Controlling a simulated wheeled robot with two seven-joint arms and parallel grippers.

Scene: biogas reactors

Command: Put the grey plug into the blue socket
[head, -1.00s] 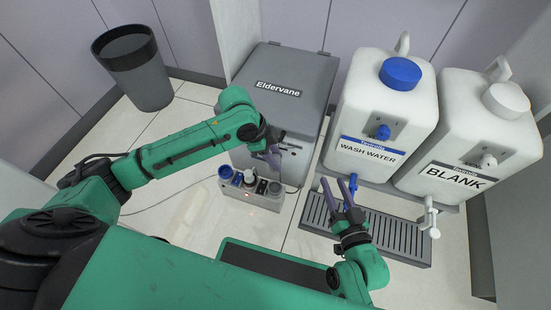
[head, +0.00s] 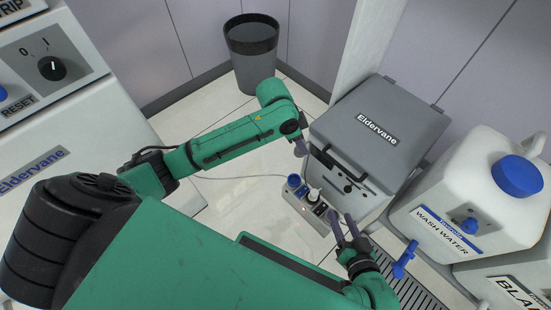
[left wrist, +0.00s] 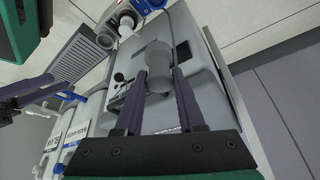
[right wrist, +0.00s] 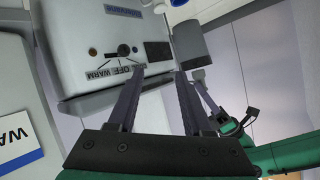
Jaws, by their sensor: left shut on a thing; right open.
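My left gripper (head: 301,147) is shut on the grey plug (left wrist: 182,52), a grey cylinder seen between its fingers in the left wrist view. The plug also shows in the right wrist view (right wrist: 190,42); in the head view it is hard to make out. The blue socket (head: 294,182) is at the far left end of a grey socket block on the floor. My left gripper is above and apart from it. The blue socket also shows at the top of the left wrist view (left wrist: 150,4). My right gripper (head: 347,228) is open and empty, near the block's near right end.
The grey socket block (head: 305,208) also carries a white plug (head: 313,194) and a black part. A grey Eldervane box (head: 370,130) stands right behind it. A wash water canister (head: 470,200) and drip grate are at right.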

